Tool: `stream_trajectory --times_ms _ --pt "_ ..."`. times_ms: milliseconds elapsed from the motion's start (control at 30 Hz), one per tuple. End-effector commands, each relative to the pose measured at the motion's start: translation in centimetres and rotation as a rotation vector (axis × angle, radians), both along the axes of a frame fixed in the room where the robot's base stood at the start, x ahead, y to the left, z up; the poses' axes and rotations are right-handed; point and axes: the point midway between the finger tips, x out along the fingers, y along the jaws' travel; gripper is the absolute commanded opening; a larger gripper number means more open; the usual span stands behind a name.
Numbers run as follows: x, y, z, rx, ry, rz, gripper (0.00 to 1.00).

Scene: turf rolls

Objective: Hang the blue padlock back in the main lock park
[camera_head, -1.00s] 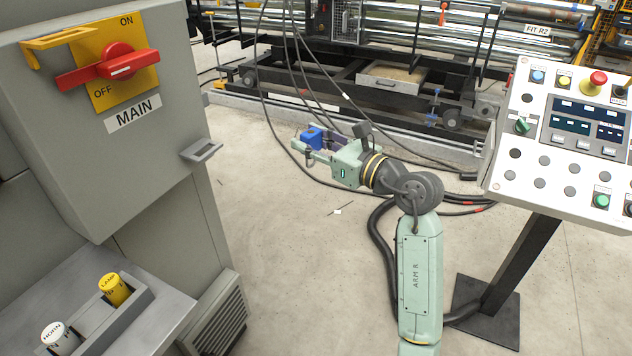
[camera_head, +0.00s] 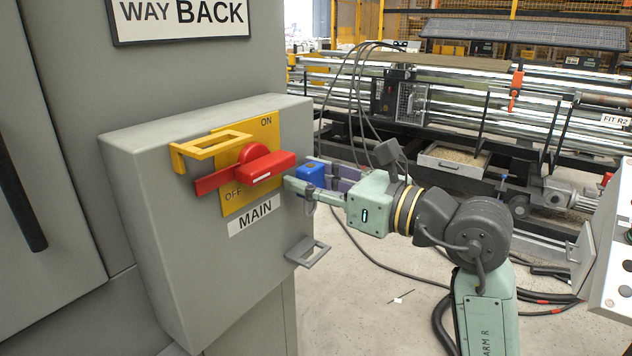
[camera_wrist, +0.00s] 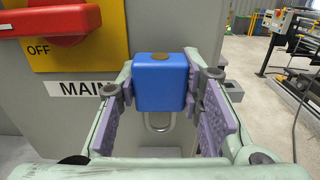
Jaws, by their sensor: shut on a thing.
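My gripper (camera_head: 312,182) is shut on the blue padlock (camera_head: 312,173), beside the right side of the grey MAIN switch box (camera_head: 150,180). In the wrist view the padlock (camera_wrist: 161,78) sits between the two finger pads, body up, with its metal shackle (camera_wrist: 160,123) pointing down. A grey bracket with a slot (camera_head: 307,252), which looks like the lock park, sticks out of the box's right side, below the padlock and empty. A yellow slotted bracket (camera_head: 210,146) sits by the red switch handle (camera_head: 245,172), also empty. Contact between padlock and box cannot be told.
The red handle projects from the box front, left of my gripper. A white control panel (camera_head: 608,265) stands at the right edge. Dark cables (camera_head: 390,270) cross the floor behind my arm.

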Motion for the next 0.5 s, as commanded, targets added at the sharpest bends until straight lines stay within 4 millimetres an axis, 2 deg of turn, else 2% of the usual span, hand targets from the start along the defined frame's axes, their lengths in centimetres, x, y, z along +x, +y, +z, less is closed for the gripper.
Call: stream_trajectory --times_ms 500 --pt "-0.05 -0.11 -0.33 -0.008 0.002 -0.003 0.00"
